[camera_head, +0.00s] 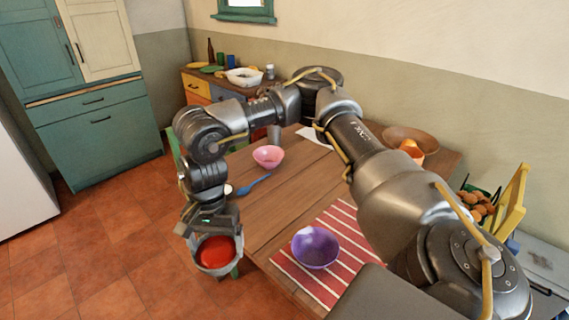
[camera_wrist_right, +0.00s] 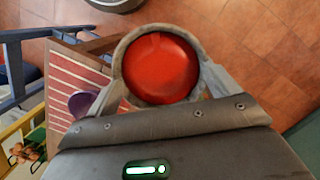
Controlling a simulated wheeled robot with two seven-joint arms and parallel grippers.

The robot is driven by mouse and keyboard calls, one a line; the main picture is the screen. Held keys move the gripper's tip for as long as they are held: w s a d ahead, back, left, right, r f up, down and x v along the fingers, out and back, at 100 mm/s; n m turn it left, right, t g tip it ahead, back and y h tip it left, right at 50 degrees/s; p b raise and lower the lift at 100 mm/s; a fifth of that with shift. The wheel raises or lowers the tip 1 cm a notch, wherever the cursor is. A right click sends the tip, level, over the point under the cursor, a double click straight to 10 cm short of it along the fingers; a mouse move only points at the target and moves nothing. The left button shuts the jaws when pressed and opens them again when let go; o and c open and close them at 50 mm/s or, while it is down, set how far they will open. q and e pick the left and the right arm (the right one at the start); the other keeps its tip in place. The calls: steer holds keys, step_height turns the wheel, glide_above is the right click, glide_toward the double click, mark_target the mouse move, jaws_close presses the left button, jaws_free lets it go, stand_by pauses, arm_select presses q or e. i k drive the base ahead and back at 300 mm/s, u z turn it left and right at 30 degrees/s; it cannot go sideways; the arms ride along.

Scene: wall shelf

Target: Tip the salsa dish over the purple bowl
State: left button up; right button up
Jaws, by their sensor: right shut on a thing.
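The salsa dish (camera_head: 216,268) is a round grey dish with bright red salsa inside. My right gripper (camera_head: 213,238) is shut on it, past the table's left edge, with floor behind it. In the right wrist view the dish (camera_wrist_right: 126,60) sits between the fingers, its red face filling the round rim; it looks about level. The purple bowl (camera_head: 315,249) stands on the red-and-white striped mat, to the right of the dish and apart from it. Part of the bowl (camera_wrist_right: 80,104) also shows in the right wrist view. My left gripper is out of view.
The wooden table (camera_head: 262,213) carries the striped mat (camera_head: 325,282), a pink bowl (camera_head: 268,156), a blue utensil (camera_head: 254,185) and a brown bowl (camera_head: 420,134) at the back right. A yellow chair (camera_head: 510,204) stands to the right. The table between dish and purple bowl is clear.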

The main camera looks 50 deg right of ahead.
mark_target(315, 248)
steer(key=u, duration=0.9)
steer(key=i, duration=1.35)
steer(key=z, duration=2.75)
